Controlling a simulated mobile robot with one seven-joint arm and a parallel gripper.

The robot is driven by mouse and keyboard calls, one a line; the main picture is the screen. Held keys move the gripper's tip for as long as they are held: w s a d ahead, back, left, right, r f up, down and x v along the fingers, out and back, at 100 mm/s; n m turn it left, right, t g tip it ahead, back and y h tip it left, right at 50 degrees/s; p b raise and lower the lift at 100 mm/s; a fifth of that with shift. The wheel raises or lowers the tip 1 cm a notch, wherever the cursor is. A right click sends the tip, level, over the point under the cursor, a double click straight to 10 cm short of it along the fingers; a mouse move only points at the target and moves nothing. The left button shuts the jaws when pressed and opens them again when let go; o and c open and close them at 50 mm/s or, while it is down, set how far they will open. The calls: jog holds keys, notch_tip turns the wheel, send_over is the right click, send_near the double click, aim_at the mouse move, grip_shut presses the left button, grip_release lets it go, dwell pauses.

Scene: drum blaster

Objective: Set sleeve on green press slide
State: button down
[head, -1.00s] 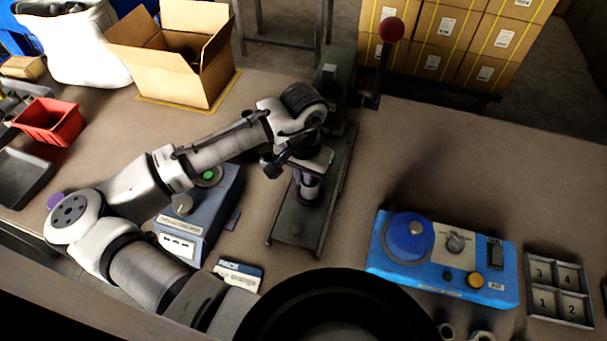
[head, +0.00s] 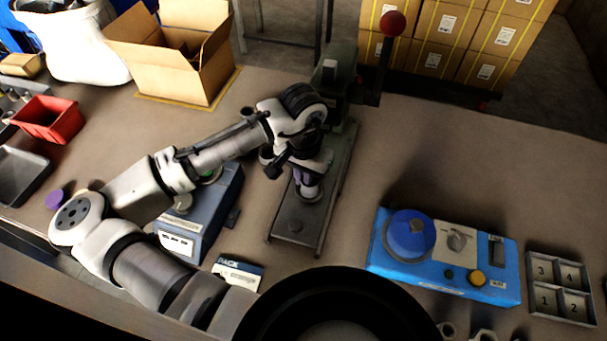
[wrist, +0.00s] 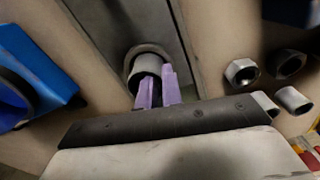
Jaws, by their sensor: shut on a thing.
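The green press (head: 338,85) stands at the back of the table, with a red-knobbed lever on its right. Its long slide (head: 296,222) runs toward me. My gripper (head: 305,178) is over the slide, its purple fingers pointing down. In the wrist view my gripper (wrist: 156,88) is shut on a grey sleeve (wrist: 146,65). The sleeve is upright at a round seat (wrist: 148,50) on the slide (wrist: 110,25). The fingers hide part of it, and I cannot tell whether its bottom touches the seat. In the head view the sleeve (head: 309,192) shows small below the fingers.
A blue control box (head: 445,258) and a numbered tray (head: 560,286) are at right. A grey-blue box (head: 200,225) is left of the slide. Loose nuts and sleeves (wrist: 294,99) lie nearby. The red bin (head: 48,118) and open carton (head: 175,65) are farther left. Table right of the press is clear.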

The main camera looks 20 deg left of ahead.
jog(key=c, duration=1.8)
grip_release()
jog(key=shift+c, duration=0.2)
notch_tip(320, 180, up, 9)
jog(key=p, duration=0.7)
jog(key=shift+f+p, duration=0.2)
jog(key=shift+p, duration=0.1)
jog(key=shift+r, duration=1.25)
